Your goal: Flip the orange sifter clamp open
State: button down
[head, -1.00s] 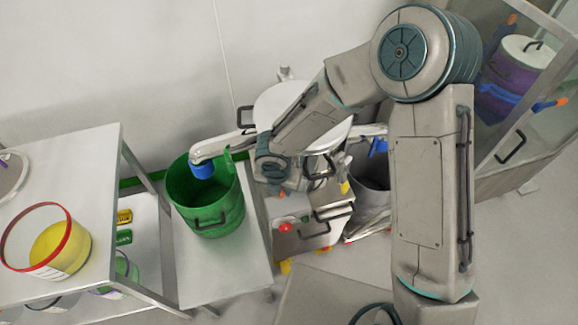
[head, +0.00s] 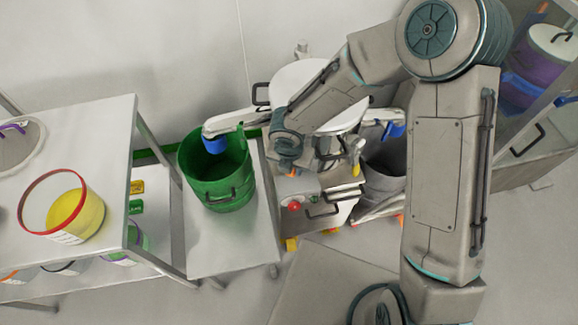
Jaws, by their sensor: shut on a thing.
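The sifter (head: 303,78) is the machine with a round pale lid at the middle back, partly covered by my forearm. A small orange-yellow piece, which looks like the orange sifter clamp (head: 357,152), shows at its front right side, below the lid. My gripper (head: 345,160) is at this side of the sifter, just past my dark wrist, and appears shut on the clamp. The fingers are small and partly hidden, so the exact contact is not clear.
A green drum (head: 215,180) stands on a low steel table left of the sifter, under a blue-tipped spout (head: 215,143). A grey bin (head: 385,178) stands to its right. A steel table (head: 100,130) with a red-rimmed tub (head: 62,205) is at the left.

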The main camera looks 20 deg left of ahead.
jog(key=shift+w+r, duration=0.45)
jog(key=shift+w, duration=0.35)
jog(key=c, duration=1.5)
grip_release()
jog(key=shift+c, duration=0.2)
jog(key=o, duration=0.4)
jog(key=shift+w+d, duration=0.1)
jog(key=shift+w, duration=0.05)
jog(key=shift+w+d+f, duration=0.1)
jog(key=shift+w+d, duration=0.05)
jog(key=shift+s+a, duration=0.3)
jog(key=shift+s, duration=0.15)
jog(key=r, duration=0.4)
jog(key=s+r, duration=0.1)
jog(key=r, duration=0.4)
jog(key=r+p, duration=0.1)
jog(key=r, duration=0.3)
jog(key=shift+s+d+r, duration=0.2)
jog(key=shift+s+r, duration=0.05)
jog(key=shift+r, duration=0.05)
